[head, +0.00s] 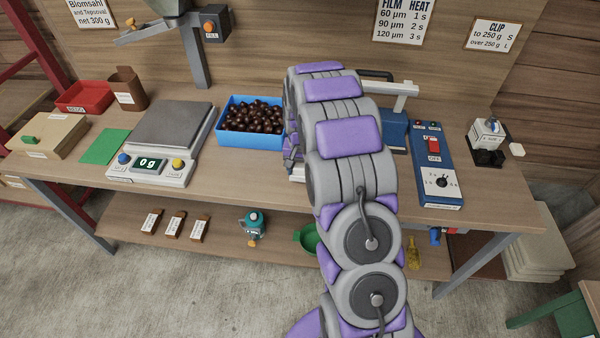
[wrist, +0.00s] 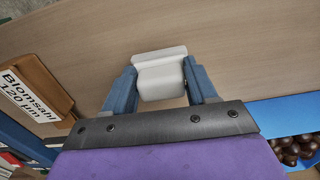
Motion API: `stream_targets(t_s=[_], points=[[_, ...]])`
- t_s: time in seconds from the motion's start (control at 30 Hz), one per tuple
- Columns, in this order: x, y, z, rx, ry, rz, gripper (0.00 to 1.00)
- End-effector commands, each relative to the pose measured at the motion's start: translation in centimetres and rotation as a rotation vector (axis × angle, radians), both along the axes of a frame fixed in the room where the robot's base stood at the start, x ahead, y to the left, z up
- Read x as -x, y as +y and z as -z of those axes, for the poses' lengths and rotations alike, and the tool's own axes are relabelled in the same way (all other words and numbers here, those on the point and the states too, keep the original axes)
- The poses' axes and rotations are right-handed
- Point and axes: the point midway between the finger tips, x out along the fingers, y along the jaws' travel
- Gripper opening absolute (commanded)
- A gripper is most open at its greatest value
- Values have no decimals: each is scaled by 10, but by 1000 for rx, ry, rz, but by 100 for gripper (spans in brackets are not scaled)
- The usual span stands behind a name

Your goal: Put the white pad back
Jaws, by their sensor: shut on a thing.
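In the wrist view, my gripper (wrist: 161,82) has its two blue fingers closed on the sides of a white pad (wrist: 161,76). The pad is a pale block with a wider flat lip at its far end. Behind it is a plain wooden surface; I cannot tell whether the pad touches it. In the head view my own arm hides the gripper and the held pad.
A blue crate of chestnuts (head: 219,127) stands left of my arm, beside a scale (head: 160,150). A blue switch unit (head: 436,165) stands to the right. A brown labelled packet (wrist: 38,85) shows at left.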

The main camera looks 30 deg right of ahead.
Motion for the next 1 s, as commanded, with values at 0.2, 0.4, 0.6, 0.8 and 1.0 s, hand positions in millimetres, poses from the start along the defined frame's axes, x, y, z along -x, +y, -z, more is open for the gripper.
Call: stream_targets(t_s=[0.2, 0.4, 0.6, 0.8, 1.0], points=[[0, 0, 15, 0, 0, 0, 33], [0, 0, 15, 0, 0, 0, 33], [0, 0, 16, 1, -1, 0, 74], [0, 0, 16, 1, -1, 0, 82], [0, 0, 14, 0, -1, 0, 82]])
